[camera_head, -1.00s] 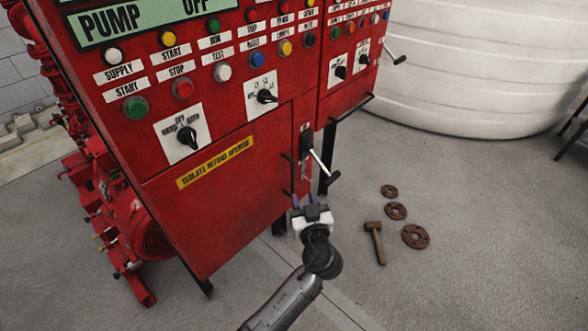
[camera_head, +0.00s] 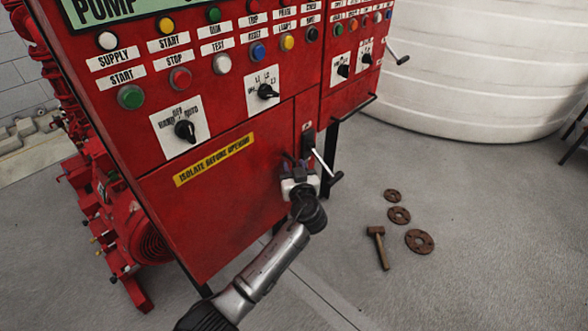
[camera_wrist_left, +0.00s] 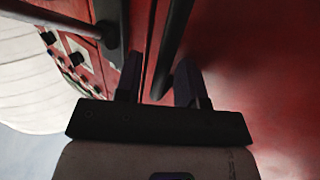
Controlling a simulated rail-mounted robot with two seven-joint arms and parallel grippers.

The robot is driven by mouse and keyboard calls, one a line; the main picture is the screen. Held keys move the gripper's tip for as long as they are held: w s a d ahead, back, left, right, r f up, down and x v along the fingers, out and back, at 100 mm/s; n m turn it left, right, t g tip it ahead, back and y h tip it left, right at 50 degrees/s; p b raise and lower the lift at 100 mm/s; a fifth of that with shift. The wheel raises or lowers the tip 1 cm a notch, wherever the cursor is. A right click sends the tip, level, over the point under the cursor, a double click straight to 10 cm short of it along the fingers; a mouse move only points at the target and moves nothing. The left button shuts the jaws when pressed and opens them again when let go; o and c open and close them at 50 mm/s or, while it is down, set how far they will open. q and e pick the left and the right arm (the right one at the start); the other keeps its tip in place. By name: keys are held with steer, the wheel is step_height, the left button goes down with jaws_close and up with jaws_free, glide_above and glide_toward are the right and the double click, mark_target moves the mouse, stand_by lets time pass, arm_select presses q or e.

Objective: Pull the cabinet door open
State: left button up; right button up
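The red cabinet door (camera_head: 225,215) is the lower front panel, with a yellow "ISOLATE BEFORE OPENING" label (camera_head: 215,160). It looks closed. My left gripper (camera_head: 296,170) is at the door's right edge and hides most of the handle in the head view. In the left wrist view, a dark bar handle (camera_wrist_left: 174,40) runs up the red panel. The fingers of my left gripper (camera_wrist_left: 160,85) are apart, one on each side of the bar's lower end. I cannot tell whether they touch it. My right gripper is out of view.
A lever with a pale shaft (camera_head: 323,163) sticks out just right of my left gripper. A horizontal dark rail (camera_head: 350,108) is further right. A wooden mallet (camera_head: 378,247) and rusty discs (camera_head: 419,241) lie on the floor. The floor before the door is clear.

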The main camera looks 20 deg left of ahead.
arm_select(q)
steer(key=shift+c, duration=0.5)
jaws_close()
